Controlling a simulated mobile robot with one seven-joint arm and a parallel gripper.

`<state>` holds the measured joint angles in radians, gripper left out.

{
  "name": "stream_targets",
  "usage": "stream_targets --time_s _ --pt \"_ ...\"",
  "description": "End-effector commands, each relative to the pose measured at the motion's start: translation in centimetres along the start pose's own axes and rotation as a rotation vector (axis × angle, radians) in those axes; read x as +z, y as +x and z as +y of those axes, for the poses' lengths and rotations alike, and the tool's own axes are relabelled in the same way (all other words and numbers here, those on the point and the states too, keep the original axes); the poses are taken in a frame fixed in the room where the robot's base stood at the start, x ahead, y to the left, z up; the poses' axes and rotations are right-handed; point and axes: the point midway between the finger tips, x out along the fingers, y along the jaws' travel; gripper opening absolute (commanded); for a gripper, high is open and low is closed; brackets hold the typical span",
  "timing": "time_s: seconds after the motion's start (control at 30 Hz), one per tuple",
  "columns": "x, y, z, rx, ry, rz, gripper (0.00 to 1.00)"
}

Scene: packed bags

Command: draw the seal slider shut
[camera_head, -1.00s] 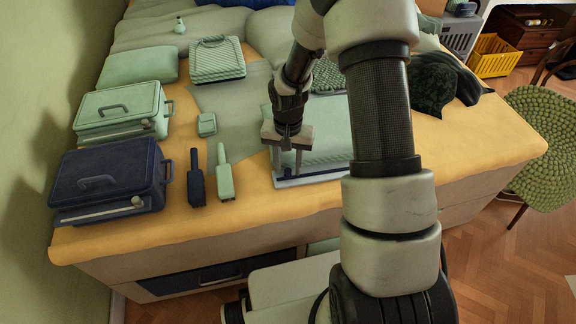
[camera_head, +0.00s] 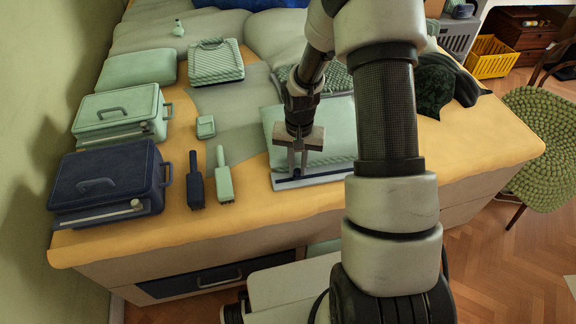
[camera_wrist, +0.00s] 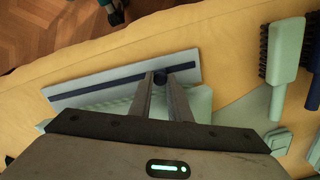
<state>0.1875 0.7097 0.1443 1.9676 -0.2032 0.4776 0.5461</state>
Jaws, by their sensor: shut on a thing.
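The seal slider (camera_wrist: 160,77) is a small dark knob on the dark seal strip (camera_wrist: 110,89) along the front of a pale green bag. In the wrist view my gripper (camera_wrist: 161,82) has its two fingers closed around the slider, partway along the strip. In the head view my gripper (camera_head: 297,174) reaches down to the front edge of the pale green bag (camera_head: 281,127). The fingers and my arm hide the slider and the right part of the bag there.
Two brushes, one dark (camera_head: 196,180) and one pale green (camera_head: 223,178), lie left of the bag. A navy case (camera_head: 107,180) and a green case (camera_head: 118,112) stand farther left. The yellow bed edge (camera_head: 270,205) in front is clear.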

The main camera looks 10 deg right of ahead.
Motion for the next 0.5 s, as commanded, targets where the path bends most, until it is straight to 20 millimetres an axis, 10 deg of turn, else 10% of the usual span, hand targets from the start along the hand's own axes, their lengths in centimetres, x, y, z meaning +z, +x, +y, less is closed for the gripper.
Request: stream_targets --time_s 0.5 --pt "-5.9 -0.1 14.5 0.002 0.008 0.001 0.0"
